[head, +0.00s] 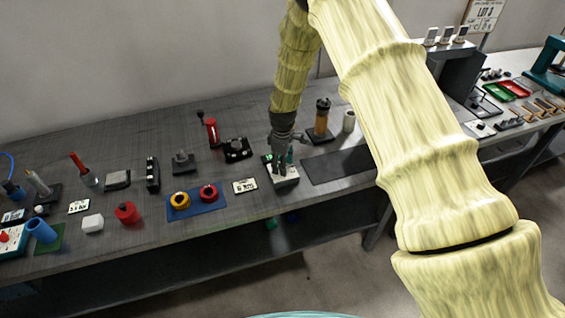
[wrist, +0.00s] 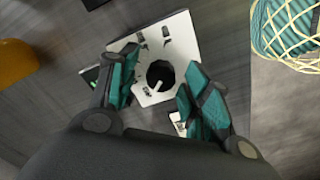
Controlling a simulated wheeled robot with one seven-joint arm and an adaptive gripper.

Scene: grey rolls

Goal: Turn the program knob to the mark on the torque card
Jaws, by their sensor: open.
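The program knob (wrist: 160,75) is a round black dial with a pale pointer, on a white panel (wrist: 181,33) with dark printed marks. The panel's box also shows in the head view (head: 291,182), under my gripper (head: 281,166). In the wrist view my gripper (wrist: 160,64) is open, with one teal finger on each side of the knob. I cannot tell whether the fingers touch it. A white card (head: 245,186) with dark print, likely the torque card, lies left of the box; its figures are too small to read surely.
A blue mat (head: 197,208) with a yellow and a red ring lies left of the card. An amber cylinder (head: 321,120) on a dark base stands behind the box to the right. A dark flat mat (head: 337,166) lies right of the box. The bench's front edge is close.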

